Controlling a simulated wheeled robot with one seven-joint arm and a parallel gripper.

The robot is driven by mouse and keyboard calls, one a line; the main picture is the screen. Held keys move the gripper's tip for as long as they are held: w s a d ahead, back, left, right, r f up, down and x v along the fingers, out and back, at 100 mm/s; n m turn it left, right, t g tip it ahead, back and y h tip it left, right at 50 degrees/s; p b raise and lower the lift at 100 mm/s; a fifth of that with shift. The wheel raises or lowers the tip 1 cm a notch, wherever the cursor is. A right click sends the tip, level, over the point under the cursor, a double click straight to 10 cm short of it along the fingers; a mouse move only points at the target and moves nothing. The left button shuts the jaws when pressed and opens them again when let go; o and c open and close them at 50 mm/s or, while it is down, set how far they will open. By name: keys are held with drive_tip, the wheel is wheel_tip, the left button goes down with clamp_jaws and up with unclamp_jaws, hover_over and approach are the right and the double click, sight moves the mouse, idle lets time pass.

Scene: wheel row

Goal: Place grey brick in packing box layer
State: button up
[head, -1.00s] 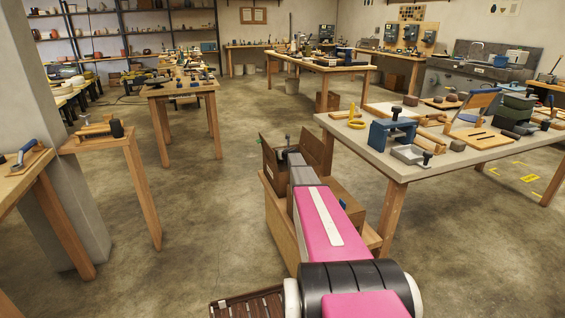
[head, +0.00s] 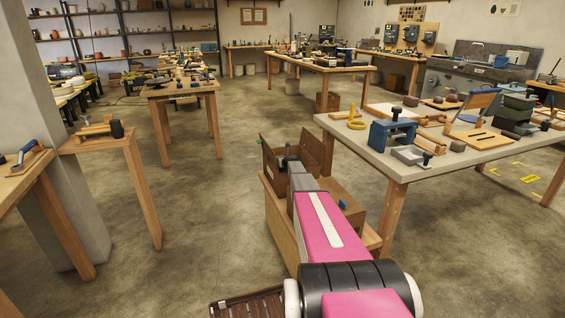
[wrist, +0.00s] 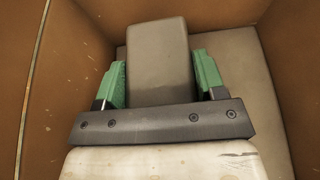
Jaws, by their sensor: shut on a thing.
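In the wrist view the grey brick (wrist: 160,50) is a plain block held between the two green fingers of my gripper (wrist: 160,68). The gripper is shut on it. Brick and fingers are inside the brown packing box (wrist: 55,80), above a flat grey-beige layer (wrist: 240,75) at the bottom. I cannot tell whether the brick touches that layer. In the head view the open packing box (head: 318,148) stands beyond my pink arm, its flap raised. My gripper (head: 287,160) is partly hidden in it, and the brick is hidden there.
The box rests on a wooden stand (head: 280,222). A small blue object (head: 342,204) shows right of my arm. A workbench (head: 400,165) with tools and blocks is close on the right. A small wooden table (head: 100,140) stands left. Open floor (head: 215,210) lies between.

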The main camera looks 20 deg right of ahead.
drive_tip(key=shift+f, duration=0.25)
drive_tip(key=o, duration=1.4)
drive_tip(key=shift+f, duration=0.1)
drive_tip(key=shift+c, duration=0.2)
drive_tip(key=shift+s, duration=0.1)
drive_tip(key=shift+r, duration=0.3)
drive_tip(key=r+v, duration=0.1)
drive_tip(key=v, duration=0.6)
drive_tip(key=shift+s, duration=0.1)
